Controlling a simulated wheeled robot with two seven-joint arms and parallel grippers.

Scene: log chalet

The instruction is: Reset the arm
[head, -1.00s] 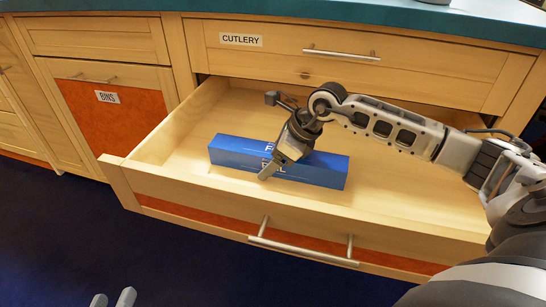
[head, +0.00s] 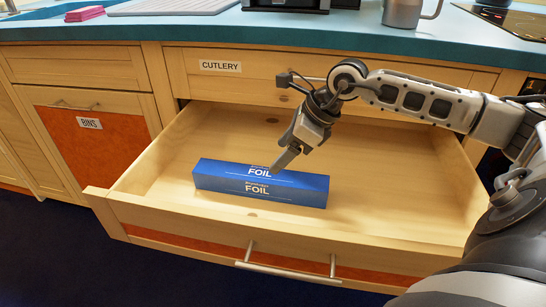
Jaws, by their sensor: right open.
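My right gripper (head: 286,158) hangs over the open drawer, just above and behind the right part of a blue foil box. Its arm comes in from the right, and its jaws are open and empty. The blue box (head: 225,182), marked FOIL, lies flat on the floor of the open wooden drawer (head: 400,205), near its front wall. The gripper appears apart from the box. My left gripper is not in view.
A shut drawer labelled CUTLERY (head: 250,85) is above the open one. A BINS door (head: 95,145) is at left. On the teal counter (head: 300,30) stand a metal mug (head: 402,12), a pink stack (head: 84,14) and a pale board (head: 170,6). The drawer's right side is empty.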

